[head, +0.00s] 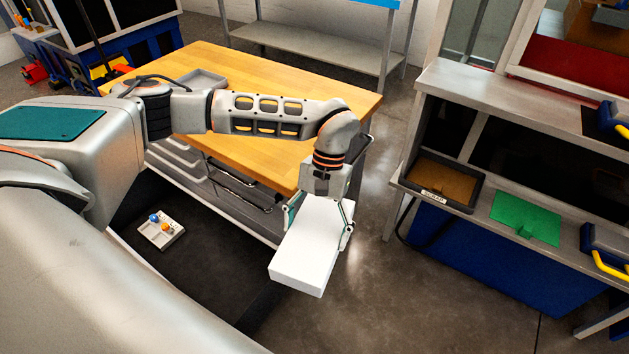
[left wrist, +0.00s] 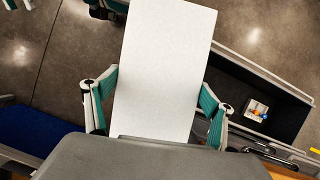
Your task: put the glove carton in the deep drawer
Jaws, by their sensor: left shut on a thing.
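The glove carton (head: 309,252) is a plain white box. My left gripper (head: 320,212) is shut on it, with a finger on each side, and holds it in the air, tilted. The carton (left wrist: 168,70) fills the middle of the left wrist view between the green-padded fingers of the gripper (left wrist: 157,105). The deep drawer (head: 205,285) is pulled out below the wooden bench, dark inside. In the head view the carton is by the drawer's right side; in the left wrist view the drawer (left wrist: 245,84) shows right of the carton. My right gripper is not in view.
A small light tray (head: 160,230) with coloured pieces lies in the drawer; the rest of its visible floor is bare. The wooden bench top (head: 290,90) stands above. At the right is a grey bench (head: 470,205) with a brown-lined tray and a green mat.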

